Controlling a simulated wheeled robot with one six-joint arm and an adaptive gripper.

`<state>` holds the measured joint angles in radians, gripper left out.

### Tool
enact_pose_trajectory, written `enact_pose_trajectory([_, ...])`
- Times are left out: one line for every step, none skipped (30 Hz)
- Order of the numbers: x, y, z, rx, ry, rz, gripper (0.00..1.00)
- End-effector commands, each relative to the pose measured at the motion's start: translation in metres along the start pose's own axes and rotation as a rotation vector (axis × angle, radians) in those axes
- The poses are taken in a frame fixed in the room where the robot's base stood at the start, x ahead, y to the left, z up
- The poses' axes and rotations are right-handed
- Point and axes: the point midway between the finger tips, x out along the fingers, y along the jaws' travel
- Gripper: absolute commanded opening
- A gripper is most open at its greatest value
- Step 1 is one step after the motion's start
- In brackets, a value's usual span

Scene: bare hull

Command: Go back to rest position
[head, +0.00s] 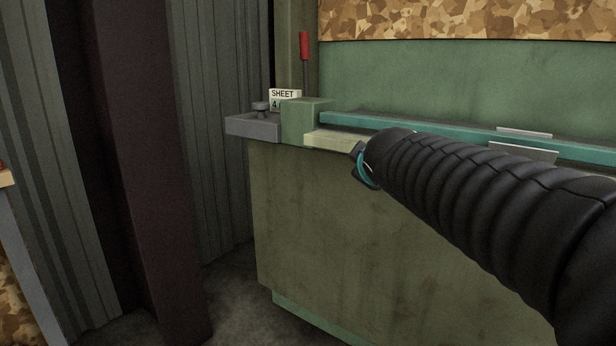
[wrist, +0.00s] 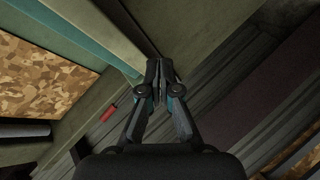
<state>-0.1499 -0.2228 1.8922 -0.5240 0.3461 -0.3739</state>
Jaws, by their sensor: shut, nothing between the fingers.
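My gripper (wrist: 160,76) shows in the wrist view with its two dark fingers together at the tips and nothing between them. In the head view my black ribbed arm reaches in from the right across the front of the green machine (head: 300,215), and the arm hides most of the gripper. The wrist view is tilted, with the machine's teal edge (wrist: 105,38) just left of the fingertips. I cannot tell whether the fingers touch it.
A red-handled lever (head: 304,46) stands at the machine's back left, also in the wrist view (wrist: 109,113). By it are a "SHEET 4" card (head: 284,94) and a grey ledge (head: 252,127). A dark post (head: 140,170) stands left. Bare floor (head: 240,310) shows between post and machine.

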Motion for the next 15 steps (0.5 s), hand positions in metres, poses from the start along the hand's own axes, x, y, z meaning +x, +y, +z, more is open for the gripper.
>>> enact_pose_trajectory([-0.009, -0.019, 0.026, 0.093, -0.069, -0.047, 0.00])
enact_pose_trajectory([-0.015, -0.031, 0.041, 0.150, -0.111, -0.076, 0.00])
enact_pose_trajectory([-0.023, -0.048, 0.060, 0.223, -0.166, -0.112, 0.00])
enact_pose_trajectory([-0.030, -0.060, 0.074, 0.276, -0.208, -0.136, 0.00])
enact_pose_trajectory([-0.037, -0.072, 0.087, 0.327, -0.250, -0.161, 0.00])
enact_pose_trajectory([-0.048, -0.089, 0.105, 0.395, -0.304, -0.192, 0.00])
enact_pose_trajectory([-0.057, -0.101, 0.117, 0.443, -0.344, -0.213, 0.00])
enact_pose_trajectory([-0.066, -0.114, 0.129, 0.488, -0.384, -0.235, 0.00])
enact_pose_trajectory([-0.080, -0.131, 0.144, 0.549, -0.436, -0.263, 0.00])
enact_pose_trajectory([-0.090, -0.144, 0.155, 0.593, -0.474, -0.282, 0.00])
enact_pose_trajectory([-0.101, -0.156, 0.166, 0.635, -0.511, -0.301, 0.00])
enact_pose_trajectory([-0.116, -0.174, 0.179, 0.689, -0.559, -0.326, 0.00])
enact_pose_trajectory([-0.127, -0.186, 0.189, 0.726, -0.592, -0.344, 0.00])
enact_pose_trajectory([-0.138, -0.198, 0.197, 0.760, -0.621, -0.361, 0.00])
enact_pose_trajectory([-0.152, -0.213, 0.207, 0.797, -0.650, -0.380, 0.00])
